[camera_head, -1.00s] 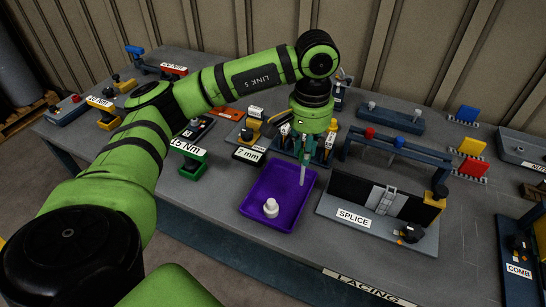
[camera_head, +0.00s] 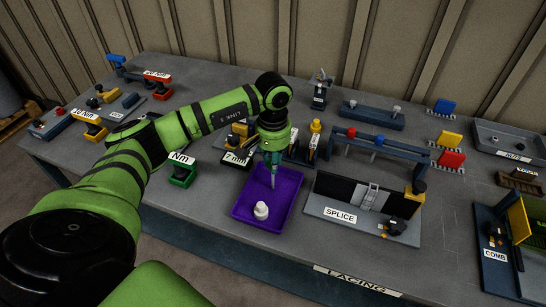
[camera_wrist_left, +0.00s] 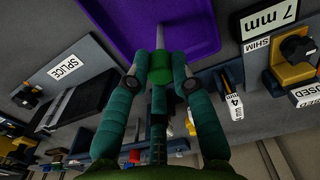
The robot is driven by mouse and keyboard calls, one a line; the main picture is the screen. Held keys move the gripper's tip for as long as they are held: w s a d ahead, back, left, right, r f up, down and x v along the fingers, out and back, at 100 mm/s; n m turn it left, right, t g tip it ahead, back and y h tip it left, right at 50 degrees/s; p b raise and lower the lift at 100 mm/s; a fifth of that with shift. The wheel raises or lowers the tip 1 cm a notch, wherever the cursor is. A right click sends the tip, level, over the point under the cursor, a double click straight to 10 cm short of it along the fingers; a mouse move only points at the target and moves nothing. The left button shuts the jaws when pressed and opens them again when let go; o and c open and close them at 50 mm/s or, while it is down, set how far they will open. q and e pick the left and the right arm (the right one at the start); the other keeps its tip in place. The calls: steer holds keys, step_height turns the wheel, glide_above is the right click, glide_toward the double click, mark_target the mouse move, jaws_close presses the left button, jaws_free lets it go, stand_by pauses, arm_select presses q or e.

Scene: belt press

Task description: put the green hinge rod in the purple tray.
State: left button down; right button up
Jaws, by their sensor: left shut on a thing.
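My left gripper (camera_head: 272,155) is shut on the green hinge rod (camera_wrist_left: 160,68). In the left wrist view the rod's green body sits between the two fingertips (camera_wrist_left: 160,82), with a thin grey end pointing out past them. In the head view the rod's grey end (camera_head: 273,178) points down over the back half of the purple tray (camera_head: 287,202). It appears above the tray floor, but the exact gap is hard to judge. The tray also shows in the wrist view (camera_wrist_left: 195,30). My right gripper is not in view.
A white stepped piece (camera_head: 261,210) stands in the tray's front part. The SPLICE fixture (camera_head: 340,215) is close on the tray's right. A green block (camera_head: 184,174) and the 7 mm label block (camera_head: 237,157) lie to the left.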

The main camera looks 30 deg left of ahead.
arm_select(q)
steer(key=shift+f+b, duration=0.25)
steer(key=shift+b, duration=0.05)
steer(key=c, duration=1.1)
jaws_free()
steer(key=shift+o, duration=0.2)
steer(key=shift+r, duration=0.1)
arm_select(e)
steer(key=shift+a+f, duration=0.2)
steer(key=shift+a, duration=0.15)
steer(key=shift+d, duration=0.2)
arm_select(q)
steer(key=shift+r+p, duration=0.25)
steer(key=shift+p, duration=0.15)
step_height(320, 180, up, 12)
steer(key=b, duration=0.4)
steer(key=shift+b, duration=0.3)
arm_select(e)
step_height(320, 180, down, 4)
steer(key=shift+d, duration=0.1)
